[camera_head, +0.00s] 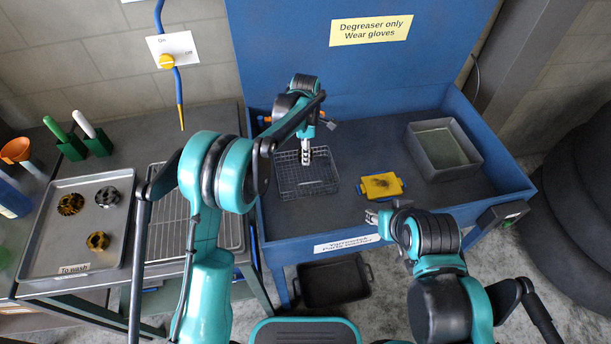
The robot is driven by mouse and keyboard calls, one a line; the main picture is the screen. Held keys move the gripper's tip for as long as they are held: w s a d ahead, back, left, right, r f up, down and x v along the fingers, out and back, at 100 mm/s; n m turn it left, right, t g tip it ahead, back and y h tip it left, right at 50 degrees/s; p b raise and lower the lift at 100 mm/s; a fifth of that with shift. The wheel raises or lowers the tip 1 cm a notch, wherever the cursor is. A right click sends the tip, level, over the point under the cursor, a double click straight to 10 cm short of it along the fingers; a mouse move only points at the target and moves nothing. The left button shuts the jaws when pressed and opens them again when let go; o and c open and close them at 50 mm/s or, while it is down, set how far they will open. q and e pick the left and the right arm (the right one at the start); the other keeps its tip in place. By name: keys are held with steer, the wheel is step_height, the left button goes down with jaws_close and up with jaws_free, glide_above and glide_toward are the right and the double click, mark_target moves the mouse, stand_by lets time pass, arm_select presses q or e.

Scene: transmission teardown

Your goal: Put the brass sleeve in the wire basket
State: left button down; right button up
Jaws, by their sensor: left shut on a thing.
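The wire basket (325,187) stands on the floor of the blue wash basin, left of its middle. My left gripper (306,158) reaches down over the basket's back part and is shut on a small part. That part is mostly hidden by the fingers; I take it for the brass sleeve but cannot make out its shape. Whether it touches the basket floor I cannot tell.
A yellow sponge-like block (382,186) and a grey tub (447,168) stand right of the basket. At left, a "To wash" tray (57,250) holds three toothed rings, beside a wire rack (165,239). The blue basin wall (352,235) edges the front.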

mark_target(305, 176)
arm_select(q)
step_height(305, 176, down, 10)
steer(key=b, duration=0.3)
steer(key=shift+r, duration=0.25)
steer(key=shift+f, duration=0.15)
steer(key=c, duration=0.9)
jaws_free()
